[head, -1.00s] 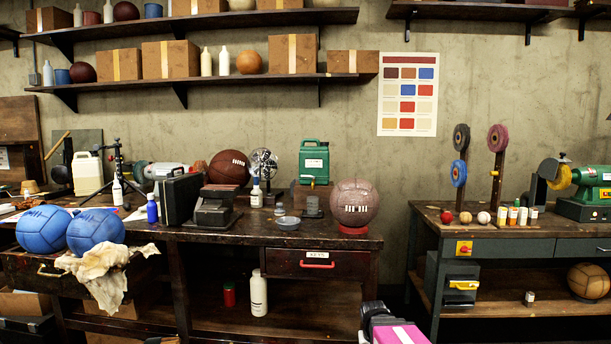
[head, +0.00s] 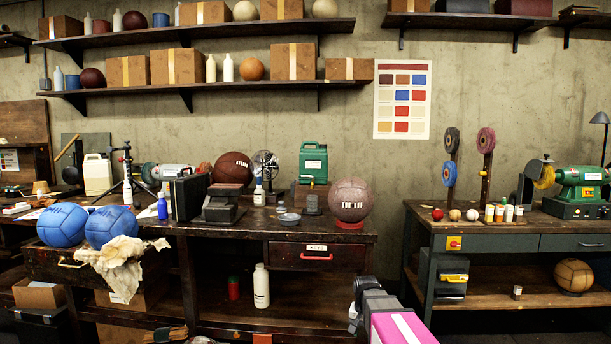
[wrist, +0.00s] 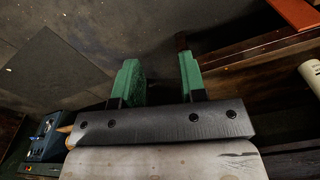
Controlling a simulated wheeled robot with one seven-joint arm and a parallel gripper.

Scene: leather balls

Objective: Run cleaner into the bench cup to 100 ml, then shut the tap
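A green jerrycan (head: 313,162), probably the cleaner, stands on a wooden block (head: 311,196) at the back of the dark bench. Its tap is too small to make out. A small grey cup (head: 313,204) stands in front of the block, below the can. I cannot tell its fill level. My gripper (wrist: 158,75) shows in the wrist view with its two green fingers apart and nothing between them. It is over the floor, away from the can and cup. In the head view my arm is low in front of the bench's right end.
A grey dish (head: 288,222) and a maroon ball (head: 350,201) stand near the cup. A drawer (head: 316,256) with a red handle is below. A white bottle (head: 261,286) stands on the lower shelf. A second bench (head: 515,222) is to the right, across a gap.

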